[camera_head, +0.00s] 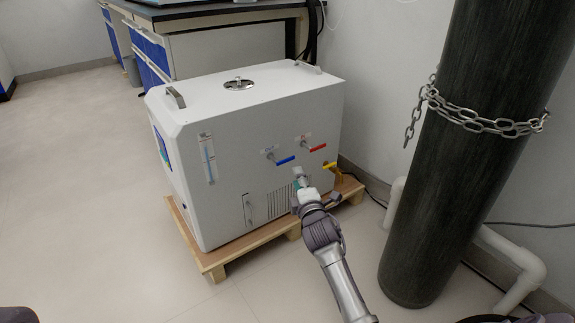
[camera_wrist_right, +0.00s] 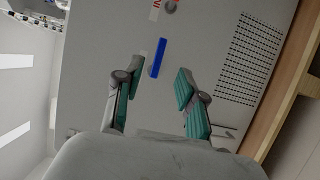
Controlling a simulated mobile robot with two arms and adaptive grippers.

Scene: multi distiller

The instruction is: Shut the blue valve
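The blue valve (camera_head: 285,160) is on the front face of a white distiller cabinet (camera_head: 232,165), its lever pointing right and slightly up in the head view. In the right wrist view, the blue lever (camera_wrist_right: 158,58) is a narrow bar just beyond the space between my fingertips. My right gripper (camera_head: 299,176) is below and slightly right of the lever in the head view. In the right wrist view, my right gripper (camera_wrist_right: 156,76) is open, with its green-padded fingers apart and nothing between them. I see no contact with the lever. My left gripper is out of view.
A red valve (camera_head: 318,149) is up and right of the blue one, and a yellow lever (camera_head: 330,165) is lower right. The cabinet stands on a wooden pallet (camera_head: 262,236). A chained dark cylinder (camera_head: 440,190) stands at right. The floor at left is clear.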

